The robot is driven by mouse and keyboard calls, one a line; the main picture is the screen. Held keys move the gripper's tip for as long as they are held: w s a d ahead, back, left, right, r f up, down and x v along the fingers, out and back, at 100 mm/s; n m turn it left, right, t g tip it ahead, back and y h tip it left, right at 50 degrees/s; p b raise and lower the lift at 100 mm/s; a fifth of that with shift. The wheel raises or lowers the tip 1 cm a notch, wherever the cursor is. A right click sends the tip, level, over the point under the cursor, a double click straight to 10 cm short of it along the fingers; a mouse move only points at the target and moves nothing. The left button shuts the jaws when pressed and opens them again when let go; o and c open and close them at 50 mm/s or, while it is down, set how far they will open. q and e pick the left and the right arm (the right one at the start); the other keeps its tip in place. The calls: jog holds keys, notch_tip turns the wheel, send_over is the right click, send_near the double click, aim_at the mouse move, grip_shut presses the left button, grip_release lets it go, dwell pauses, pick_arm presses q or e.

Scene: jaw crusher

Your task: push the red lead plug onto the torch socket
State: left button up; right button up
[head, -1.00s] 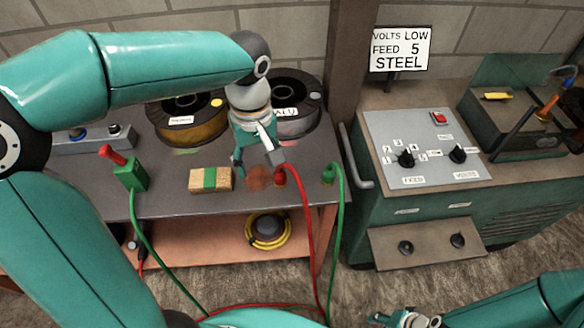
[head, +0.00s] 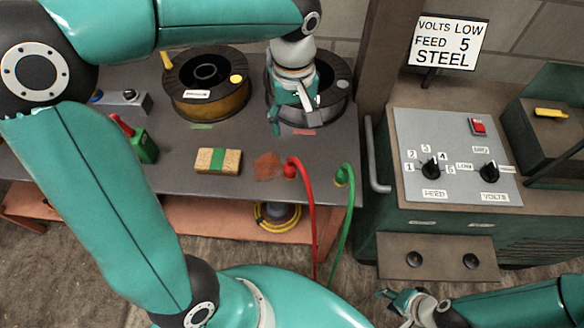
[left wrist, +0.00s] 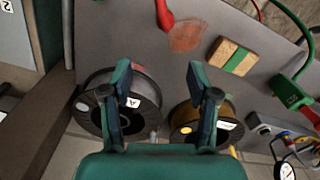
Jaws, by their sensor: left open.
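The red lead plug (head: 290,170) stands at the front edge of the bench with its red cable looping down in front. It also shows in the left wrist view (left wrist: 164,14). It sits where a red fitting showed earlier; the torch socket beneath it is hidden, so I cannot tell how fully it is seated. My left gripper (head: 292,115) is open and empty, behind the plug and over the dark wire spool. Its spread fingers show in the left wrist view (left wrist: 158,76), apart from the plug. My right gripper (head: 403,300) is low at the front, away from the bench.
A green plug (head: 342,176) and cable stand right of the red one. A brush block (head: 205,161), reddish patch (head: 268,166), green clamp (head: 145,147) and spools (head: 205,100) are on the bench (head: 180,182). The welder panel (head: 430,180) is at right.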

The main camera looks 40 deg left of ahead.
aim_at(290, 163)
pick_arm(q)
notch_tip(290, 163, down, 11)
jog(key=shift+s+f+b, duration=0.1)
jog(key=shift+s+b, duration=0.05)
jog(key=shift+b, duration=0.2)
jog(key=f, duration=0.2)
jog(key=s+f, duration=0.1)
jog(key=f, duration=0.1)
jog(key=shift+f, duration=0.6)
grip_shut()
